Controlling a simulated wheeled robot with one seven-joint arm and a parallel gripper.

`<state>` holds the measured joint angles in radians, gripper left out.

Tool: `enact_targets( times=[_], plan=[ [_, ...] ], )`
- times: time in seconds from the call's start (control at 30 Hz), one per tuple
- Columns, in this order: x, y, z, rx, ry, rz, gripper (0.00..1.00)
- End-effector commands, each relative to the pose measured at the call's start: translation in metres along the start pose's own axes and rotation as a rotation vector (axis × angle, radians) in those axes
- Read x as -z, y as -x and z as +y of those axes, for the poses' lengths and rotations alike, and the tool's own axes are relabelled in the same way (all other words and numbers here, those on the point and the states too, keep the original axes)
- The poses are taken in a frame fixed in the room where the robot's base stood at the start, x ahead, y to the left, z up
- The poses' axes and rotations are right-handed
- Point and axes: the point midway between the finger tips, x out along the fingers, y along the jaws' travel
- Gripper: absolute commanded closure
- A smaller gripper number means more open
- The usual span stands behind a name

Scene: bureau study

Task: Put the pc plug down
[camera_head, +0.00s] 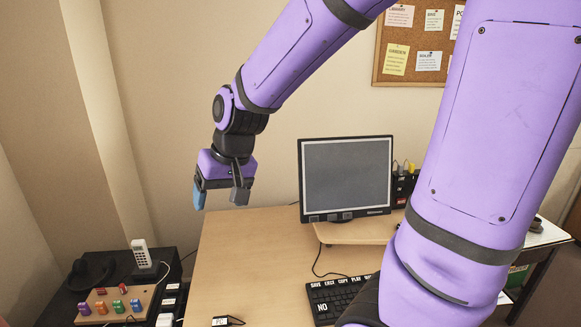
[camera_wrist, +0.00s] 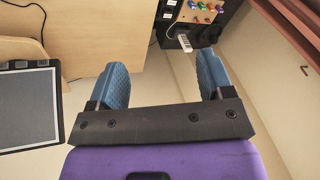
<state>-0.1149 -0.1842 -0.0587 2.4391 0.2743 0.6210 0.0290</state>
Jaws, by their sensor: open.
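A small black plug with a white tag reading PC (camera_head: 222,321) lies on the desk (camera_head: 262,262) at the bottom edge of the head view. It is partly cut off there. My gripper (camera_head: 220,197) is raised above the desk's far left part, beyond and well above the plug. Its blue fingers are wide apart with nothing between them, as the wrist view also shows (camera_wrist: 164,72). I cannot make out the plug in the wrist view.
A monitor (camera_head: 347,175) stands at the back on a raised shelf (camera_head: 362,232). A keyboard (camera_head: 335,298) lies in front. Left of the desk, a black cabinet holds a white phone (camera_head: 141,253) and a board with coloured knobs (camera_head: 116,302). The desk's left part is mostly clear.

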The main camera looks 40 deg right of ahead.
Motion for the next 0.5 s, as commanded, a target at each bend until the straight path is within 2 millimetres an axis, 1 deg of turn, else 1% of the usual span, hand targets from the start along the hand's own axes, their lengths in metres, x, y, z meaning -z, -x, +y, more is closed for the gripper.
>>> enact_targets(
  times=[0.03, 0.1, 0.3, 0.5],
  plan=[
    [-0.006, 0.015, 0.002, 0.000, 0.017, 0.020, 0.26],
    [-0.014, 0.031, 0.005, -0.007, 0.043, 0.039, 0.26],
    [-0.042, 0.074, 0.015, -0.039, 0.110, 0.092, 0.26],
    [-0.074, 0.109, 0.028, -0.088, 0.166, 0.148, 0.26]
  ],
)
